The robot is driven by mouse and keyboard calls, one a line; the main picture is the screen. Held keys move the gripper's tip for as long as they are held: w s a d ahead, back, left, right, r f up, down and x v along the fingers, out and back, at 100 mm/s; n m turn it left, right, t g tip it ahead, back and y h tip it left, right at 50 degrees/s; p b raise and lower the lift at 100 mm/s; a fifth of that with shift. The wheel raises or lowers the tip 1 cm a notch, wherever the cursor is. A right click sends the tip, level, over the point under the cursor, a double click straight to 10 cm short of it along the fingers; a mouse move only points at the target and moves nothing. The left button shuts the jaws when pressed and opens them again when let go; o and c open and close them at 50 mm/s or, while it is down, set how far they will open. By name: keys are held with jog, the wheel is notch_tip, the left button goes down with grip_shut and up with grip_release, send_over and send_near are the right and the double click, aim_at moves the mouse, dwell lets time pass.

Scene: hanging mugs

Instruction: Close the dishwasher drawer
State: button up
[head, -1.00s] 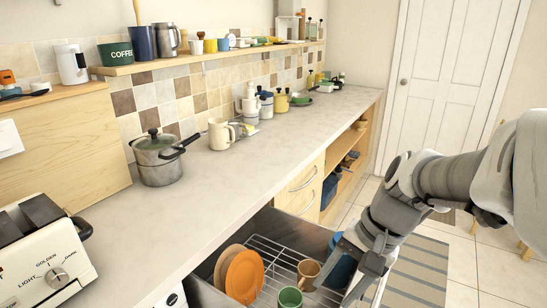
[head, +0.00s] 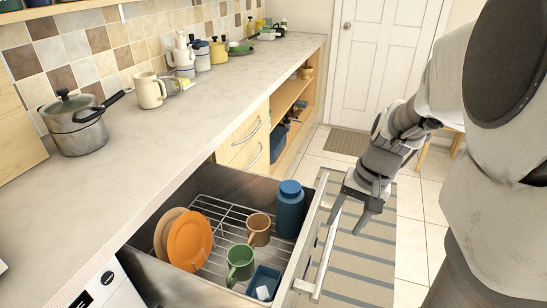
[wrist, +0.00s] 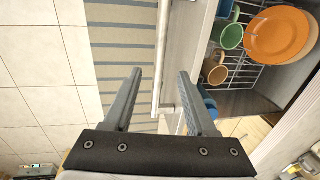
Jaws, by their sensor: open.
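The dishwasher drawer (head: 172,187) is pulled out from under the counter. It holds orange and brown plates (head: 189,240), a brown mug (head: 259,229), a green mug (head: 240,263), a blue bottle (head: 290,209) and a small blue container (head: 264,283) on a wire rack. A long bar handle (head: 327,254) runs along its front; the handle also shows in the wrist view (wrist: 160,50). My gripper (head: 352,220) is open and empty, pointing down just outside the drawer front by the handle's far end. In the wrist view, the handle's end lies between the open fingers (wrist: 156,75); contact cannot be told.
The counter (head: 190,115) runs along the left, with a lidded pot (head: 75,128) and a cream mug (head: 150,91) on it. Closed wooden drawers (head: 245,142) and an open shelf unit (head: 293,100) lie beyond. A striped rug (head: 370,260) covers the floor outside the drawer.

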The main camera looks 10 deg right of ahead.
aim_at(328, 250)
jog(key=f+b, duration=0.1)
jog(key=f, duration=0.2)
jog(key=a+f, duration=0.1)
jog(key=f, duration=0.3)
jog(key=w+f+b, duration=0.1)
jog(key=f, duration=0.2)
jog(key=shift+w+a+f+b, duration=0.1)
jog(key=shift+a+f+b, duration=0.15)
jog(key=shift+a+b, duration=0.1)
grip_shut()
dwell(0.8)
